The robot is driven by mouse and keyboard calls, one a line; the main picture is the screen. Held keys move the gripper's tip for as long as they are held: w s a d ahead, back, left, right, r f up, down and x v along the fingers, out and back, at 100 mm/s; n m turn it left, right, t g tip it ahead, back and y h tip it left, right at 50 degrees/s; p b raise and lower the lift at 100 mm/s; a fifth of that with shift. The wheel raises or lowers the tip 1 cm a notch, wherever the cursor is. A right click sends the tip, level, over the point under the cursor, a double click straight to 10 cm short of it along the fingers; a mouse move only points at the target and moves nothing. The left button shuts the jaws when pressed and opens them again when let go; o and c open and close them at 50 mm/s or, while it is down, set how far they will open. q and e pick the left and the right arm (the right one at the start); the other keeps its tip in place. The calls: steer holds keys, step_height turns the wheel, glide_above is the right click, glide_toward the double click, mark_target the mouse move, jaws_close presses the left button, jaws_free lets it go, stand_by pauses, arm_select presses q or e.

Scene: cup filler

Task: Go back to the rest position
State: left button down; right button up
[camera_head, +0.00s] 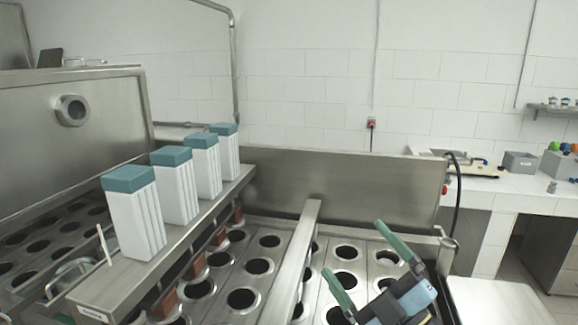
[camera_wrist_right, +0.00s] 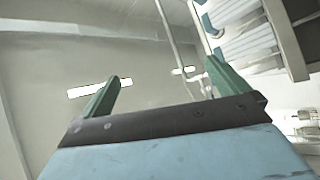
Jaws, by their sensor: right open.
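My right gripper (camera_head: 368,262) is in the lower right of the head view, above the steel plate with round holes. Its two green fingers are spread wide with nothing between them. In the right wrist view the same gripper (camera_wrist_right: 160,88) shows both green fingertips apart and empty, against a pale wall and ceiling. My left gripper is not in either view.
Several white boxes with teal lids (camera_head: 136,215) stand in a row on a steel shelf (camera_head: 100,292) at left. A steel divider bar (camera_head: 292,262) crosses the holed plate (camera_head: 262,302). A tiled counter (camera_head: 522,203) stands at the right.

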steer(key=s+d+f+m+g+h, duration=0.3)
steer(key=d+f+m+h, duration=0.35)
steer(key=f+m, duration=0.2)
steer(key=s+d+f+m+g+h, duration=0.25)
steer(key=d+f+m+h, duration=0.25)
steer(key=f+m+h, duration=0.3)
steer(key=s+f+g+y, duration=0.1)
steer(key=s+f+g, duration=0.45)
steer(key=s, duration=0.35)
steer(key=s+f+g+y, duration=0.1)
steer(key=s+f+g, duration=0.4)
steer(key=s, duration=0.5)
step_height(320, 180, down, 34)
steer(key=s+b, duration=0.2)
steer(key=b, duration=0.5)
arm_select(q)
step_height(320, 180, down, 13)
steer(key=b, duration=0.5)
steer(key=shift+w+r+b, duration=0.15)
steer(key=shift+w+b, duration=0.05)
steer(key=shift+b, duration=0.2)
arm_select(e)
steer(key=s+d+f+g, duration=0.1)
steer(key=s+d+f, duration=0.1)
steer(key=s+f, duration=1.4)
step_height(320, 180, down, 4)
steer(key=shift+r+g+h, duration=0.1)
steer(key=shift+g+h, duration=0.25)
steer(key=shift+g, duration=0.05)
